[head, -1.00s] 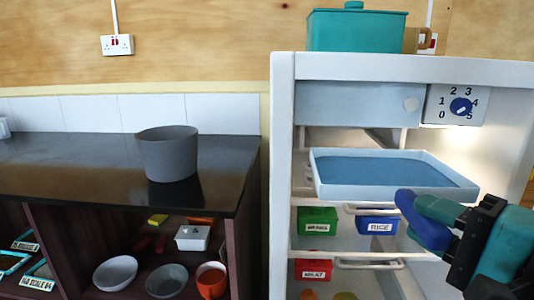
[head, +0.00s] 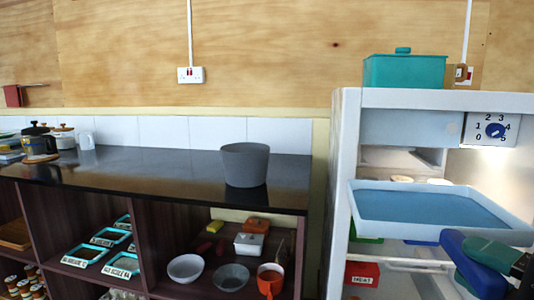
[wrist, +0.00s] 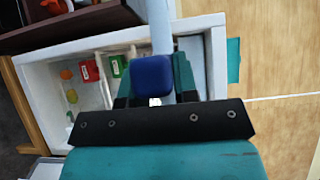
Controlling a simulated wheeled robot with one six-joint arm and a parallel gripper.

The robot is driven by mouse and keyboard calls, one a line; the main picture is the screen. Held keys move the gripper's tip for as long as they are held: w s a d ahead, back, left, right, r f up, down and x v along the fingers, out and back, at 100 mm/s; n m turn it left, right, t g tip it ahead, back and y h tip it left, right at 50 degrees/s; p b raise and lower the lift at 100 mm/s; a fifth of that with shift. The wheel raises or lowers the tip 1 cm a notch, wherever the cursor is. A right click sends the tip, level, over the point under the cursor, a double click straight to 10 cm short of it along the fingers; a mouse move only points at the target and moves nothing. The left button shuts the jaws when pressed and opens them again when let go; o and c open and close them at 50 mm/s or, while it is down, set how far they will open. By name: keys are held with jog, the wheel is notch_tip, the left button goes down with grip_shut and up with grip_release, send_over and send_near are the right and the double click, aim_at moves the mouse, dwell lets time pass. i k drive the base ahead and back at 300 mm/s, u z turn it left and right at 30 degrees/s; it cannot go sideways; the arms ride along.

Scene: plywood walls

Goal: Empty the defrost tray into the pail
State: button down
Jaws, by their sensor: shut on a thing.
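The defrost tray (head: 372,212) is a shallow pale tray with a blue inside, probably water. It is roughly level at the front of the open white fridge, in the right of the head view. The pail (head: 245,165), a grey tapered tub, stands upright on the dark counter left of the fridge. Its inside is hidden.
The fridge (head: 345,150) has a teal box (head: 404,72) on top and a red bin (head: 361,273) inside. The dark counter (head: 150,165) is clear around the pail; jars (head: 62,137) stand at its far left. Bowls sit on the shelf below.

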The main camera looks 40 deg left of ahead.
aim_at(245, 165)
jog(key=z, duration=0.05)
jog(key=k, duration=0.4)
jog(key=z, duration=2.4)
jog(key=k, duration=1.95)
jog(key=u, duration=2.3)
